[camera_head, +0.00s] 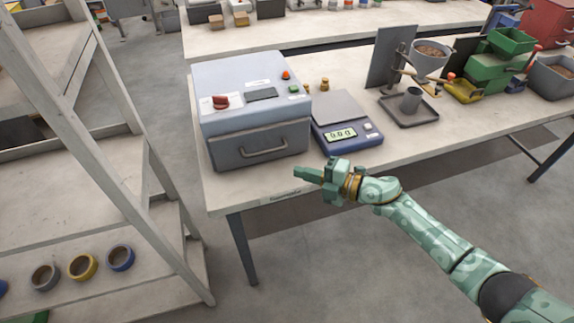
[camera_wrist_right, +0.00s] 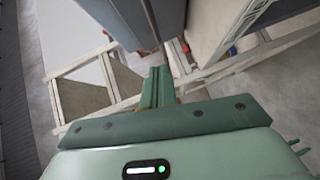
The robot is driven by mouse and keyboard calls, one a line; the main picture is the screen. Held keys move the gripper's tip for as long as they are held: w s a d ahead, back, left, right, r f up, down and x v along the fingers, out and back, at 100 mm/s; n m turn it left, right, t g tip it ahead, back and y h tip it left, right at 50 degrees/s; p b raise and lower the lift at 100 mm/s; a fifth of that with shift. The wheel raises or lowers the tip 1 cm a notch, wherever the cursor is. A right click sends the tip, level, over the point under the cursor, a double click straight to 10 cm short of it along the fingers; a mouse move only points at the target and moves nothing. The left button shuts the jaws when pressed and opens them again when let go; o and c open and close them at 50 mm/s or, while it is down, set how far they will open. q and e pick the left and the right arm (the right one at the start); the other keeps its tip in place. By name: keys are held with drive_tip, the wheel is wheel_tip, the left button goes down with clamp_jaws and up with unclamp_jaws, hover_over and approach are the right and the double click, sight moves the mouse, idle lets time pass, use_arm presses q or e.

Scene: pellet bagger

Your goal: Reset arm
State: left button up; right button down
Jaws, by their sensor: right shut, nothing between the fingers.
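My right arm (camera_head: 430,230) reaches in from the lower right in the head view. Its gripper (camera_head: 299,172) is shut and empty, pointing left in front of the table's front edge, below the grey machine box. In the right wrist view the closed fingers (camera_wrist_right: 157,85) show as one narrow green piece with nothing held. My left gripper is not in either view.
A wooden shelf (camera_head: 112,170) with several tape rolls stands left. Floor is open at the lower middle.

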drive_tip(key=w+d+f+m+t+h, duration=0.2)
drive_tip(key=d+f+m+t+h, duration=0.1)
drive_tip(key=d+m, duration=0.25)
drive_tip(key=w+d+f+m+t+h, duration=0.2)
drive_tip(key=d+f+m+t+h, duration=0.15)
drive_tip(key=d, duration=0.35)
drive_tip(key=s+d+f+m+g+h, duration=0.25)
drive_tip(key=s+d+f+m, duration=0.25)
drive_tip(key=f, duration=0.4)
drive_tip(key=s+d+f+m+g+h, duration=0.1)
drive_tip(key=s+d+f+m+h, duration=0.4)
drive_tip(key=f, duration=0.4)
drive_tip(key=s+d+f+m+g+h, duration=0.1)
drive_tip(key=s+f+m+g, duration=0.15)
drive_tip(key=s+f, duration=0.55)
drive_tip(key=s+d+f+m+g, duration=0.1)
drive_tip(key=s+f+g, duration=0.25)
drive_tip(key=s, duration=0.85)
drive_tip(key=s+a+f+m+g, duration=0.1)
drive_tip(key=s+a+f, duration=0.1)
drive_tip(key=s, duration=1)
drive_tip(key=s+a+f+m+g, duration=0.2)
drive_tip(key=s+f, duration=0.1)
drive_tip(key=s, duration=1)
drive_tip(key=shift+s, duration=0.15)
